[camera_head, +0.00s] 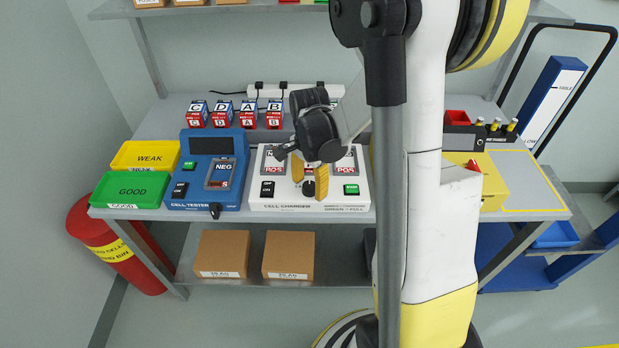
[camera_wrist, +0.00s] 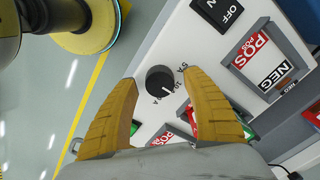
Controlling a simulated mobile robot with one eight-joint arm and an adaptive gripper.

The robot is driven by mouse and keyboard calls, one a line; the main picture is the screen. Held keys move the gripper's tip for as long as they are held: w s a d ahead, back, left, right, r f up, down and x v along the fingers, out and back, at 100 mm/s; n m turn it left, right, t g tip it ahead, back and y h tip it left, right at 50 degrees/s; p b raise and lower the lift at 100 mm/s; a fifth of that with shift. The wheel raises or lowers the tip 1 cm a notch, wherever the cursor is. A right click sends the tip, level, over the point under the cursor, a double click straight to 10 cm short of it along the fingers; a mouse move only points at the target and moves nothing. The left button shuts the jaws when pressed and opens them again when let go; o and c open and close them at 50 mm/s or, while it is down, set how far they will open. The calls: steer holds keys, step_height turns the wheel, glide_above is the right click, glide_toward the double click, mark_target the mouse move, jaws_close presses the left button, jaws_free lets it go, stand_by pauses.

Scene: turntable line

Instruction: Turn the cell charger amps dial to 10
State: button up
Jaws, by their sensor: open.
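The white cell charger (camera_head: 280,203) stands on the bench. Its round black amps dial (camera_wrist: 160,79) shows in the wrist view; its white pointer line slants down and right, toward the printed 10 side of the scale. The small print is partly blurred. In the head view the dial (camera_head: 308,188) shows between the yellow fingers. My gripper (camera_wrist: 161,84) is open, with one fingertip on either side of the dial and visible gaps to it. Whether the fingertips reach down beside the dial is not clear. My gripper (camera_head: 309,184) partly hides the charger's middle in the head view.
On the charger, a black OFF switch (camera_wrist: 218,12) and battery bays with red and white cells lie near my fingers. The blue cell tester (camera_head: 210,172) stands close on the left. Green and yellow trays (camera_head: 130,188) are farther left. Lettered cells stand behind.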

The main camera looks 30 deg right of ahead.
mark_target(309, 186)
step_height(309, 186, up, 12)
stand_by(0.4)
steer(key=shift+f, duration=0.1)
